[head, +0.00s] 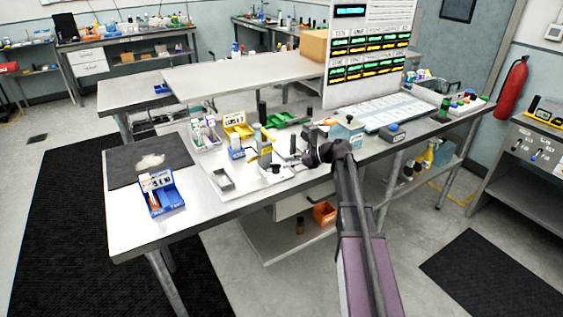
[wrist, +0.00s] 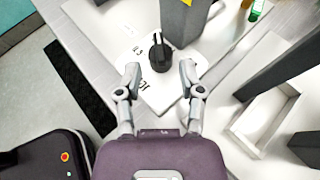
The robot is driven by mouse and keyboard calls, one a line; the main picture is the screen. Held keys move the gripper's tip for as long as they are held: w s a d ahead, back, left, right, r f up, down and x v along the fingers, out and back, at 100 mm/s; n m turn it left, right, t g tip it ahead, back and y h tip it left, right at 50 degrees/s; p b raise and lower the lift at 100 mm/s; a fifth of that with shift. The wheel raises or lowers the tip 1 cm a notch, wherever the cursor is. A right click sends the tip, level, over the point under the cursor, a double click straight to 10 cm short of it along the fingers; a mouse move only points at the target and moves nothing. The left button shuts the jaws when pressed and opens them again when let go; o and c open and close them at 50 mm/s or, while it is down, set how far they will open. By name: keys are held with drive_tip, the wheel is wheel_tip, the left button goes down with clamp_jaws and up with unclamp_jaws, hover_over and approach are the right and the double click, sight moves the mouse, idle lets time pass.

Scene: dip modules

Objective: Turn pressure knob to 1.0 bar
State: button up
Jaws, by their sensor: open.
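The black pressure knob (wrist: 160,55) stands on a white dial plate (wrist: 143,72) with dark printed marks, partly cut off by my fingers. My gripper (wrist: 159,75) is open, with one finger to the left and one to the right of the knob in the wrist view. The knob appears just beyond the fingertips, and no contact shows. In the head view the knob (head: 275,168) is a small black shape near the table's front edge, and my gripper (head: 294,164) reaches it from the right. The knob's exact setting is too small to read.
A grey post (wrist: 185,20) stands close behind the knob. An open grey tray (wrist: 240,133) lies to the right in the wrist view. In the head view, a blue bin (head: 160,200) sits at the left front and a blue-topped box (head: 347,127) behind my wrist.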

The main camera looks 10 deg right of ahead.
drive_tip(key=p+v, duration=0.3)
drive_tip(key=v, duration=0.7)
drive_tip(key=shift+a, duration=0.1)
idle(0.3)
drive_tip(key=s+a+f+n+g+h+p, duration=0.1)
drive_tip(key=s+a+f+n+g+h, duration=0.15)
drive_tip(key=s+a+n, duration=0.3)
drive_tip(key=s+a+f+n+g+h, duration=0.1)
drive_tip(key=s+a+f+n+h, duration=0.25)
drive_tip(key=s+a+n, duration=0.2)
drive_tip(key=s+a+f+n+g+h, duration=0.1)
drive_tip(key=s+n+h, duration=0.2)
drive_tip(key=s+n, duration=0.2)
drive_tip(key=s+a+f+n+g+h+p, duration=0.1)
drive_tip(key=s+f+n+h, duration=0.1)
drive_tip(key=s+n, duration=0.4)
drive_tip(key=shift+s+f+n+h, duration=0.35)
drive_tip(key=shift+s+h, duration=0.45)
drive_tip(key=shift+s, duration=0.2)
drive_tip(key=shift+o, duration=0.5)
drive_tip(key=shift+s, duration=0.1)
